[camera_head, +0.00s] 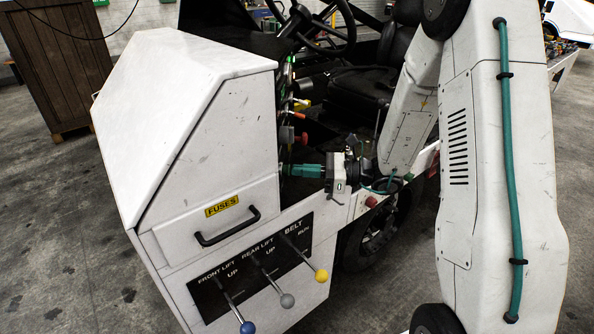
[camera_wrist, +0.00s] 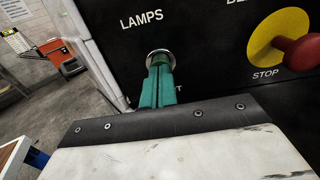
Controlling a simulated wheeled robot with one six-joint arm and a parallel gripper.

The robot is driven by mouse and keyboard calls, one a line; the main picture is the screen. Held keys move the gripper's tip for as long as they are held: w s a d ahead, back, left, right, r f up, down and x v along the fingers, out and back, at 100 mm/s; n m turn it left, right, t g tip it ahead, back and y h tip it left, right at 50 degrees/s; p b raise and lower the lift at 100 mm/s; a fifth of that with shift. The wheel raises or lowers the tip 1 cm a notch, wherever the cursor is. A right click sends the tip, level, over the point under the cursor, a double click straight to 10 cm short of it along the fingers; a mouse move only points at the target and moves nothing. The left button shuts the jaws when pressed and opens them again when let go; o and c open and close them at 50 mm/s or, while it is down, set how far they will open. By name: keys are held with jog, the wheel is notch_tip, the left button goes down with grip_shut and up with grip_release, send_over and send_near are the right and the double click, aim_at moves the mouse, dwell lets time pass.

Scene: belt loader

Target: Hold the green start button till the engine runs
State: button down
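The dark control panel (camera_wrist: 215,60) fills the upper part of the wrist view. A round metal button ring (camera_wrist: 161,53) shows on it below the word LAMPS. My gripper (camera_wrist: 157,72) has its two teal fingers side by side, shut with nothing between them. Their tips cover the middle of the ring and seem to touch it, but how far anything is pressed in cannot be told. The button's face is hidden behind the tips, and only the end of a label shows beside the fingers. In the head view my gripper (camera_head: 290,170) points left at the panel's edge.
A red stop knob (camera_wrist: 298,56) on a yellow disc (camera_wrist: 277,36) sits right of the fingers. In the head view, the white FUSES drawer (camera_head: 215,222) and levers with blue, grey and yellow knobs (camera_head: 321,275) are below. The steering wheel (camera_head: 322,25) is behind.

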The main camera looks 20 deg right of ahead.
jog(key=v, duration=1.2)
jog(key=shift+d, duration=0.15)
jog(key=s+a+r+n+g+h, duration=0.1)
jog(key=s+a+n+g+h, duration=0.2)
jog(key=s+n+g, duration=0.4)
jog(key=s+a+r+n+g+h, duration=0.1)
jog(key=s+a+n+g+h, duration=0.2)
jog(key=s+n, duration=0.35)
jog(key=s+a+r+n+t+h, duration=0.1)
jog(key=s+r+n+t+h, duration=0.2)
jog(key=s+r+n+h, duration=0.6)
notch_tip(320, 180, up, 2)
jog(key=s+h, duration=0.1)
jog(key=s, duration=0.2)
jog(key=shift+a+t, duration=0.3)
jog(key=shift+a, duration=0.05)
